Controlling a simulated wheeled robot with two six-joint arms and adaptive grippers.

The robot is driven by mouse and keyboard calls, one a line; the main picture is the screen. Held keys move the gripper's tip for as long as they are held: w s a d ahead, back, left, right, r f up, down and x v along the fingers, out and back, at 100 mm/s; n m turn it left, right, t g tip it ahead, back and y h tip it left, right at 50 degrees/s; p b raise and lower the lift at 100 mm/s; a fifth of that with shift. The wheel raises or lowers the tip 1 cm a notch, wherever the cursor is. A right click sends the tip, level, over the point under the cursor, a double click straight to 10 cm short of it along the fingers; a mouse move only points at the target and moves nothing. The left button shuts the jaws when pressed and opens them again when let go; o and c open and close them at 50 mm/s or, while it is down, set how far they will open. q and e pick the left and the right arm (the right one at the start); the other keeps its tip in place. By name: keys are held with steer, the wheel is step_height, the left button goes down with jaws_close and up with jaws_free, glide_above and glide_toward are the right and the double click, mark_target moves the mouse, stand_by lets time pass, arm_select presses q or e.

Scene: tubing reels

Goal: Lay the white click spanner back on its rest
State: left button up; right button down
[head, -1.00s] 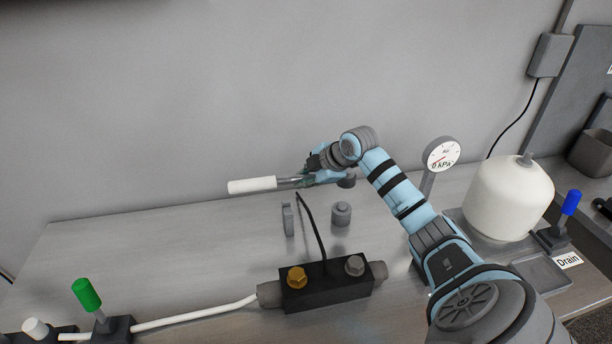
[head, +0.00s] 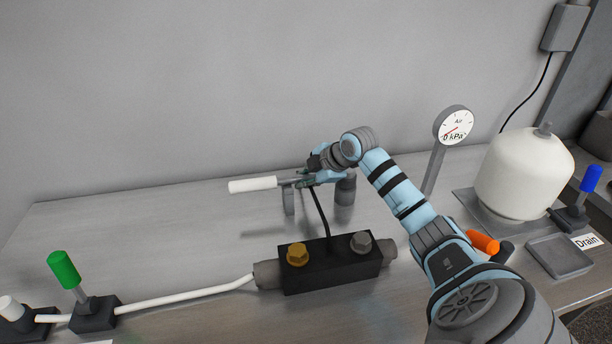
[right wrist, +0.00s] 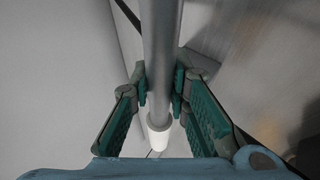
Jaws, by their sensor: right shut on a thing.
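The white click spanner (head: 252,185) lies about level in the head view, its white handle pointing left. My right gripper (head: 306,180) is shut on its grey metal shaft. In the right wrist view, the shaft (right wrist: 162,45) runs between the two green-padded fingers (right wrist: 163,92), with the white handle end (right wrist: 158,132) below. The rest appears as a thin grey post (head: 289,203) and a round grey post (head: 345,190) under the spanner and gripper. The spanner is close above the posts; I cannot tell whether it touches. Its head end is hidden by my gripper.
A gauge (head: 454,126), a white tank (head: 524,175) and an orange handle (head: 483,242) are right. A green lever (head: 64,270) is left. The back-left bench is clear.

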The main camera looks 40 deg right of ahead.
steer(key=shift+f, duration=0.45)
stand_by(0.6)
steer(key=c, duration=1.5)
jaws_free()
steer(key=shift+o, duration=0.3)
steer(key=shift+s, duration=0.1)
steer(key=v, duration=1.1)
steer(key=shift+s+r, duration=0.2)
steer(key=shift+r, duration=0.2)
steer(key=shift+s, duration=0.1)
